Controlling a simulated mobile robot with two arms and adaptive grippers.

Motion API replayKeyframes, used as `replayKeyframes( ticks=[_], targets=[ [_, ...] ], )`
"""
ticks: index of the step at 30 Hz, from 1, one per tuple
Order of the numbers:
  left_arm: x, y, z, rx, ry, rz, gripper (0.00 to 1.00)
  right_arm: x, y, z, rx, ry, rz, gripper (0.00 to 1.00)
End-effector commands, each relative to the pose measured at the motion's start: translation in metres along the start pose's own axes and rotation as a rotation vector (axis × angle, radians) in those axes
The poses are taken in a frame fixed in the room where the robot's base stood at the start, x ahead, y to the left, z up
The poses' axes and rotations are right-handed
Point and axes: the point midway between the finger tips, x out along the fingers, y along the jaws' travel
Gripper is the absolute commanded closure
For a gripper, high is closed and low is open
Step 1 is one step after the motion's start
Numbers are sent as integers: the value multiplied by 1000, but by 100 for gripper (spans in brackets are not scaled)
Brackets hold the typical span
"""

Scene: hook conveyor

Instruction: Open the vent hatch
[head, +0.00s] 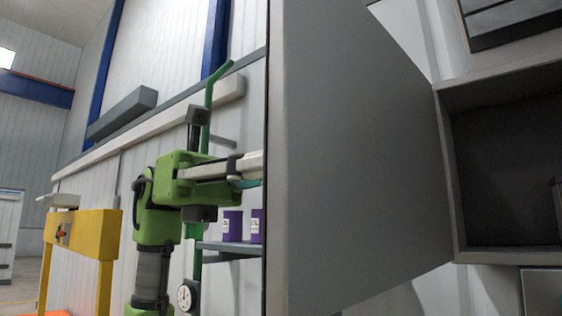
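The vent hatch (355,160) is a large flat grey panel that fills the middle of the head view. It stands swung out wide from the grey box (448,170) at the right, whose dark inside (505,180) is exposed. My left gripper (248,168), on a green and black arm, is at the far side of the panel's left edge. Its pale fingers point right and their tips are hidden behind the panel, so I cannot tell whether they touch it or are open. My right gripper is not in view.
Purple cans (232,226) stand on a small grey shelf (228,246) behind the panel's left edge. A green pipe (208,97) with a round gauge (185,297) runs near my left arm. A yellow frame (92,232) stands at the left.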

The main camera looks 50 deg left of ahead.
Motion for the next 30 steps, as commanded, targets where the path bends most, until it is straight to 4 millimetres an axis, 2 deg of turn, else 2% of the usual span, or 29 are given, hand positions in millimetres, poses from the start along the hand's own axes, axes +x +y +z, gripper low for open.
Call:
replayKeyframes(
  ticks=[14,15,16,26,30],
  targets=[
    [0,-1,-1,1,3,-8,100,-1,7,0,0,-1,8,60],
    [0,0,-1,0,3,-8,80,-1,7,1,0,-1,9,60],
    [0,0,-1,0,3,-8,72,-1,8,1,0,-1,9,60],
    [-1,0,0,-1,1,-7,72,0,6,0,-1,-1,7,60],
    [-10,0,0,-2,0,-5,72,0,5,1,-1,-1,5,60]
  ],
)
